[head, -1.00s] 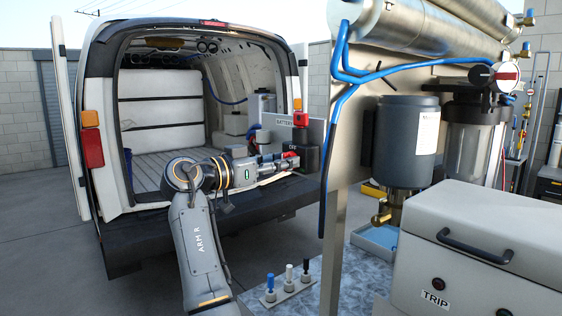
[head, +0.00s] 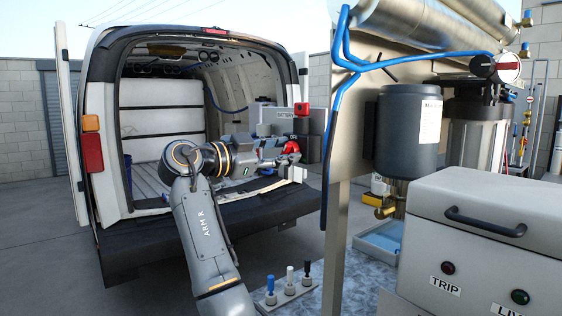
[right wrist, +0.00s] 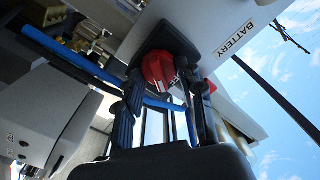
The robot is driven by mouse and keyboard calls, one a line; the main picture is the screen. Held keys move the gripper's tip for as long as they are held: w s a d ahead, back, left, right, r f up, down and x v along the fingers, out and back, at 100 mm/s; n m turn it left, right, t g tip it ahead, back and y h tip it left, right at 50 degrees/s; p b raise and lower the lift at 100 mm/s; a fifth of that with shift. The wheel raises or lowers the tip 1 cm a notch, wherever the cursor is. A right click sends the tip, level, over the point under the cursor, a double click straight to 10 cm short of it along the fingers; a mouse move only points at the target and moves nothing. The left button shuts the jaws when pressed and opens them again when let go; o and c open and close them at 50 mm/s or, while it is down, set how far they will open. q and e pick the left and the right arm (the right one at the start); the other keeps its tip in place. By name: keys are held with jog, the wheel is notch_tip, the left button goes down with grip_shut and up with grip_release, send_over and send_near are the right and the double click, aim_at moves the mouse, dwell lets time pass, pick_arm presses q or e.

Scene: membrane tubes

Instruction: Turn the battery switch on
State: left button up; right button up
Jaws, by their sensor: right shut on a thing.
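The battery switch has a red knob (head: 291,147) on a dark body, below the panel lettered BATTERY (head: 277,115) at the van's rear opening. My right gripper (head: 284,158) reaches it from the left in the head view. In the right wrist view the red knob (right wrist: 160,70) sits between the fingers of my right gripper (right wrist: 165,98), which are shut on it. The BATTERY label (right wrist: 233,40) shows above it. Small lettering by the knob is too small to read surely. My left gripper is not in view.
A metal frame post (head: 338,215) stands just right of the switch, with a blue hose (head: 340,75). A grey box (head: 485,215) with TRIP and LIVE lamps is at front right; the LIVE lamp (head: 520,296) looks green. Small levers (head: 290,280) stand below.

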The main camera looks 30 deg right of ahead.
jog(key=m+b, duration=0.2)
jog(key=m, duration=0.3)
jog(key=shift+s+m, duration=0.1)
jog(key=shift+m, duration=0.2)
jog(key=m+b, duration=0.1)
jog(key=m, duration=0.4)
jog(key=shift+m, duration=0.3)
jog(key=o, duration=1.2)
jog(key=shift+d+f, duration=0.15)
jog(key=shift+c, duration=0.2)
jog(key=a, duration=1.2)
jog(key=shift+s, duration=0.45)
